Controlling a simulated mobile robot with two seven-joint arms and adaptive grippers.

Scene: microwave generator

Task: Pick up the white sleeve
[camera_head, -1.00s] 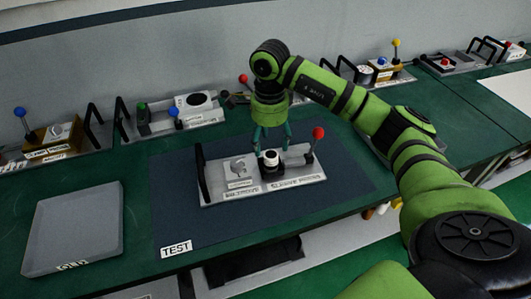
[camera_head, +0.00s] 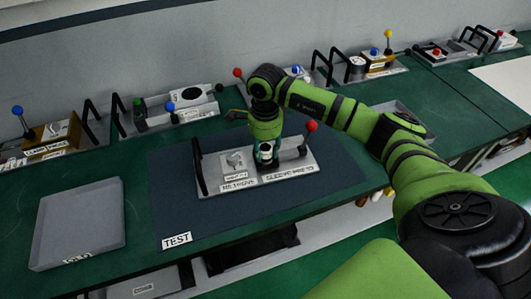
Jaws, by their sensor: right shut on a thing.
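The white sleeve (camera_head: 266,148) sits at the middle of a silver fixture plate on the dark test mat (camera_head: 215,215). My right gripper (camera_head: 266,155) points down over it with its fingers around it, shut on the sleeve, which they partly hide. The fixture plate (camera_head: 235,186) carries a black handle at its left, a small grey part with a label, and a red-knobbed lever (camera_head: 311,127) at its right. My left gripper is not in view.
A grey tray (camera_head: 78,222) lies on the green table at the left. More fixtures with handles and coloured-knob levers (camera_head: 170,107) line the wall at the back. A grey bin (camera_head: 135,287) shows under the table.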

